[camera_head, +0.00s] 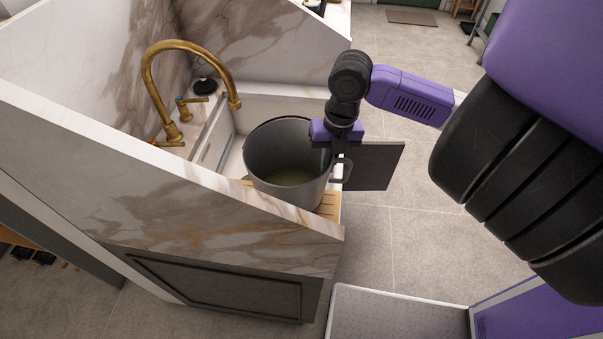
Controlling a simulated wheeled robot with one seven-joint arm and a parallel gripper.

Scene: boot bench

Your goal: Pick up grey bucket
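The grey bucket (290,180) stands upright with its open top showing, at the front of the white sink (275,105). Its inside is dark, with a dull greenish bottom. The stone side wall hides its lower left part. My gripper (341,172) points down at the bucket's right rim, with its purple body just above the rim. Its fingertips are small and overlap the bucket's right side in this view. I cannot tell whether they touch the rim or how far apart they are.
A brass tap (190,85) arches over the sink behind the bucket. A stone side wall (190,205) rises in front of it. Slatted wood (329,204) shows by the bucket's base. A dark flat panel (378,167) juts out right of the gripper. Open tiled floor (420,235) lies right.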

